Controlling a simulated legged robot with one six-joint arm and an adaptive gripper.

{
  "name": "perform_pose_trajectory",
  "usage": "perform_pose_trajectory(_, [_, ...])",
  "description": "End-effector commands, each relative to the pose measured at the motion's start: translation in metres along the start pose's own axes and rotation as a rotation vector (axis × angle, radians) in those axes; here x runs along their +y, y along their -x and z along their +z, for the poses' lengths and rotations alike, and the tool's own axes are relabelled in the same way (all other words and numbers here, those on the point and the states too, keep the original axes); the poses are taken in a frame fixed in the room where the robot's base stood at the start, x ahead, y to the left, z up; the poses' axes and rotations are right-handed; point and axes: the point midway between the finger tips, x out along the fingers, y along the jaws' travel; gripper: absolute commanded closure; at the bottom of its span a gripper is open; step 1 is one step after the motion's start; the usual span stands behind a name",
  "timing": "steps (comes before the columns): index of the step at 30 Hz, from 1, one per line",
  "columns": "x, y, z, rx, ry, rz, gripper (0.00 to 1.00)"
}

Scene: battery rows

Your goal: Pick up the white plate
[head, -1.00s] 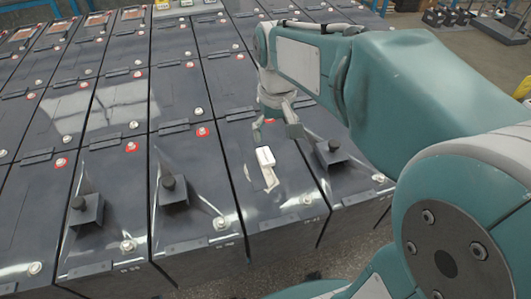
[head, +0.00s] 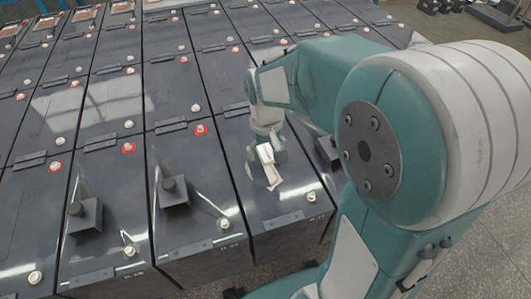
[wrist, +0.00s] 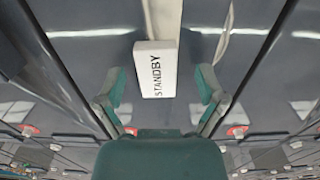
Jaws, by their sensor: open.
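The white plate (wrist: 156,71) bears the word STANDBY and shows between the fingers of my gripper (wrist: 160,90) in the wrist view. In the head view the plate (head: 265,153) stands on the dark top of a battery in the front row, partly behind my gripper (head: 264,158). My gripper is open, with one finger on each side of the plate.
Dark batteries (head: 100,195) stand in close rows. A third (head: 327,150) is partly hidden behind my arm. The floor (head: 480,220) shows at right.

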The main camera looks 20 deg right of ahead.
Motion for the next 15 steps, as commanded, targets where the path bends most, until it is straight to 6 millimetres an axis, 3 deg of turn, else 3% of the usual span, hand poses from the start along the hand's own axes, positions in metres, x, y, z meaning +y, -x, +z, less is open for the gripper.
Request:
perform_pose_trajectory(6, [0.0004,-0.0004,-0.0002,0.001,-0.001,0.000,0.11])
perform_pose_trajectory(9, [0.0002,-0.0004,-0.0002,0.001,0.000,0.000,0.56])
perform_pose_trajectory(11, [0.0002,-0.0003,-0.0002,0.002,0.000,0.000,0.80])
perform_pose_trajectory(12, [0.0002,-0.0003,-0.0002,0.001,0.000,0.000,0.85])
perform_pose_trajectory(15, [0.0002,-0.0004,-0.0001,0.001,0.000,0.000,0.85])
